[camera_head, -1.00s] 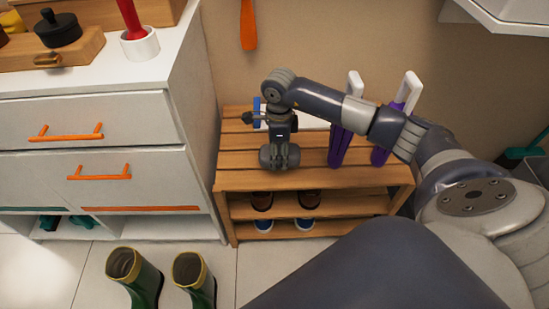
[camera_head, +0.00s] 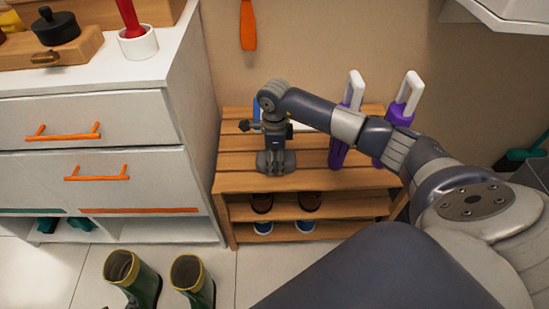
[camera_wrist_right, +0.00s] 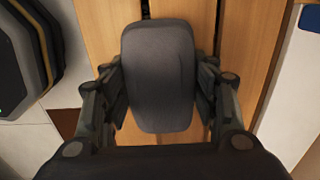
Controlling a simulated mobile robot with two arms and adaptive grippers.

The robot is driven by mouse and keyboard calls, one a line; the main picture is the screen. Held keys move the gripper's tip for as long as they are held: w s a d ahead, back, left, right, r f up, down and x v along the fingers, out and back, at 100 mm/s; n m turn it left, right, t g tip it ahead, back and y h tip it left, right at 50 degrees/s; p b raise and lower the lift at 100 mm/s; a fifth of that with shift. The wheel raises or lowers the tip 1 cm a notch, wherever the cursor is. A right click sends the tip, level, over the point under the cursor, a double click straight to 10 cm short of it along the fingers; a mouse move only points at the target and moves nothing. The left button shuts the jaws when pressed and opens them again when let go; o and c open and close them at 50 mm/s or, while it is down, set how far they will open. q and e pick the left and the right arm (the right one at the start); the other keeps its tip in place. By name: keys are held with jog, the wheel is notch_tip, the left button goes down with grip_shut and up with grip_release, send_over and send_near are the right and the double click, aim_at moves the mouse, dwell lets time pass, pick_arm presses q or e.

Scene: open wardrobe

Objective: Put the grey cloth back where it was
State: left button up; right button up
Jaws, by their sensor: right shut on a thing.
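My right gripper (camera_head: 276,162) is over the left part of the slatted wooden rack's top (camera_head: 235,182). In the right wrist view, my right gripper (camera_wrist_right: 160,88) is shut on a dark grey, rounded pad-like thing (camera_wrist_right: 158,75), which looks like the folded grey cloth. It lies between the two fingers, with wooden slats below it. In the head view the cloth is hard to tell from the dark fingers, and I cannot tell whether it touches the slats. My left gripper is not in view.
Two purple things with white handles (camera_head: 347,120) (camera_head: 402,110) stand on the rack's right half. Shoes (camera_head: 310,201) sit on its lower shelves. A white drawer cabinet (camera_head: 100,150) is close on the left. Green boots (camera_head: 192,280) stand on the floor in front.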

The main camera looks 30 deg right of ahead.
aim_at(275, 156)
jog(key=shift+f, duration=0.1)
jog(key=o, duration=1)
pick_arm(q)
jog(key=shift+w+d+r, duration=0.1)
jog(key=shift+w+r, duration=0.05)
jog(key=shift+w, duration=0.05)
pick_arm(e)
jog(key=shift+o, duration=0.2)
notch_tip(275, 156, up, 7)
jog(key=shift+f+p, duration=0.1)
jog(key=shift+p, duration=0.75)
notch_tip(275, 156, up, 4)
jog(key=shift+r+p, duration=0.15)
jog(key=shift+p, duration=0.25)
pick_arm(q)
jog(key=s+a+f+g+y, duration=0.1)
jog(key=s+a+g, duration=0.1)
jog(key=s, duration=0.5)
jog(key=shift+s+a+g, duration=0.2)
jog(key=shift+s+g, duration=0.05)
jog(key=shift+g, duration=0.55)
pick_arm(e)
jog(key=shift+s+r, duration=0.1)
jog(key=shift+r, duration=0.5)
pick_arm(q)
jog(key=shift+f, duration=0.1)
